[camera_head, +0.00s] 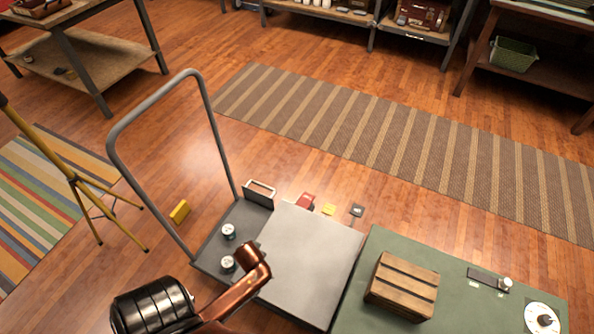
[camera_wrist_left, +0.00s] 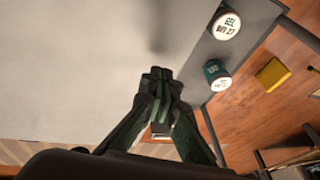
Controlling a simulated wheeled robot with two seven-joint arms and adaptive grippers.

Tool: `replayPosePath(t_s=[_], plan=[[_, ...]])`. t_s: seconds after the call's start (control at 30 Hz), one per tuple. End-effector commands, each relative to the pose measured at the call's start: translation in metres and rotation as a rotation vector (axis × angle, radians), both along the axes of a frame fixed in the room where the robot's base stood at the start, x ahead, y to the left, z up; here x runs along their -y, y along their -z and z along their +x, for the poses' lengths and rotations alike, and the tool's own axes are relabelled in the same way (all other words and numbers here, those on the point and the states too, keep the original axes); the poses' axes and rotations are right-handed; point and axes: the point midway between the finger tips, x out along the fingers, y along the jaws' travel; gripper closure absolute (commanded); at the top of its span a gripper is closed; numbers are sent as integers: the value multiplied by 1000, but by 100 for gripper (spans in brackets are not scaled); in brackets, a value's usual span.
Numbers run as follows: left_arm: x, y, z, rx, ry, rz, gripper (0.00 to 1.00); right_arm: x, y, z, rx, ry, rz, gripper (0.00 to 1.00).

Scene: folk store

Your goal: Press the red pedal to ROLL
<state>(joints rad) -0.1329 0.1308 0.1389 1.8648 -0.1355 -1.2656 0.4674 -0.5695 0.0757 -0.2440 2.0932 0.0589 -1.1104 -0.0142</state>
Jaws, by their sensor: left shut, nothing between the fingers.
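A small red object (camera_head: 305,201), probably the red pedal, sits at the far edge of a grey flat-topped surface (camera_head: 312,255). A yellow tag (camera_head: 328,209) and a small dark piece (camera_head: 357,210) lie to its right. My right gripper is not in view.
A trolley with a tall grey handle (camera_head: 122,130) carries cans (camera_head: 228,231) on its dark deck. A wooden crate (camera_head: 402,286) and a white dial (camera_head: 541,318) are on the green top (camera_head: 460,315) at right. A yellow tripod (camera_head: 75,180) stands left. Floor beyond is open, with a striped rug (camera_head: 400,140).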

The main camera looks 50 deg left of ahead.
Motion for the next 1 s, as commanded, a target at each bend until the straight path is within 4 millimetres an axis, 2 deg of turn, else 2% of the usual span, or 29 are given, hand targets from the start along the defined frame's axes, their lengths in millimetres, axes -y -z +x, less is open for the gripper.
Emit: replayPosePath(t_s=[0.03,0.1,0.2,0.3,0.4,0.53,0.8,1.0], plan=[[37,12,-27,-31,106,-44,100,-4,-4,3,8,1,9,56],[86,14,-54,-49,242,-111,100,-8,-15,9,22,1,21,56],[150,9,-87,-57,402,-204,100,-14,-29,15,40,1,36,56],[201,-4,-113,-48,518,-285,100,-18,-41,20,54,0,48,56],[235,-17,-127,-31,591,-340,100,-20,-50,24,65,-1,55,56],[255,-26,-135,-18,634,-374,100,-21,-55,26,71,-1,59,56],[257,-28,-135,-15,640,-377,100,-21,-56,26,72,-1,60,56],[257,-28,-135,-15,638,-376,100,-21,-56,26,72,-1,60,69]])
